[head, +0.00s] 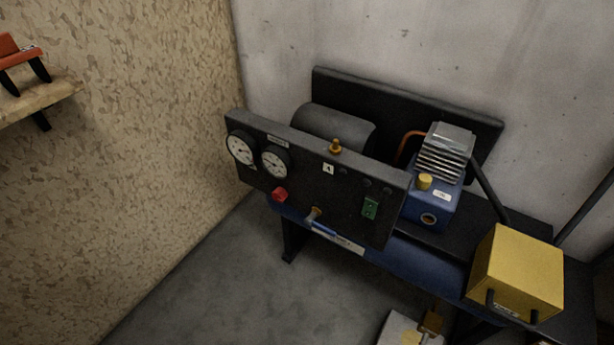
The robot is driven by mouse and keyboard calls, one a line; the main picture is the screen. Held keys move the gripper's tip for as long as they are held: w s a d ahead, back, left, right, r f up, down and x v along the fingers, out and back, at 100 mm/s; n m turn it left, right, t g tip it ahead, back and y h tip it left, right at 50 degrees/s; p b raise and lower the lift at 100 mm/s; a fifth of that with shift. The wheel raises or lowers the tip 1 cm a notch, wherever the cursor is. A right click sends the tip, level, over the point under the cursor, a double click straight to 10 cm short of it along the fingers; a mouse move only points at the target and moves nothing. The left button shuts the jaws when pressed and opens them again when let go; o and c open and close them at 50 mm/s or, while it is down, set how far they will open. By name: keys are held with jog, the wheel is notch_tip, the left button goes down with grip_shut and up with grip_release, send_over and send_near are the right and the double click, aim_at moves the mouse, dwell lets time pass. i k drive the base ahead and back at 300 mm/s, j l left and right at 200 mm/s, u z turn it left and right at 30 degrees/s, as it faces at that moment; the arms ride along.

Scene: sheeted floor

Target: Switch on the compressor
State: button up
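The compressor stands against the back wall, with a dark front panel (315,185) and a blue tank (405,262) below it. Two round white gauges, the left one (241,148) and the right one (274,162), sit on the panel's left part. A red knob (279,195) is under them. A small green switch (370,207) is on the panel's right part; its position is too small to tell. A brass fitting (336,146) stands at the panel's top edge, and a brass valve (314,214) is low in the middle. My gripper is not in view.
A blue pump with a finned head (445,150) and a yellow box (516,272) are at the right. A chipboard wall (150,150) with a shelf (40,102) bounds the left. A pale object (398,330) lies low at the bottom.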

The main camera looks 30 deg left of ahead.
aim_at(370, 209)
jog(key=i+l+u, duration=0.2)
jog(key=u, duration=0.2)
jog(key=i+l+u, duration=0.1)
jog(key=l+u, duration=0.3)
jog(key=i+l+u, duration=0.1)
jog(key=l+u, duration=0.3)
jog(key=j, duration=0.1)
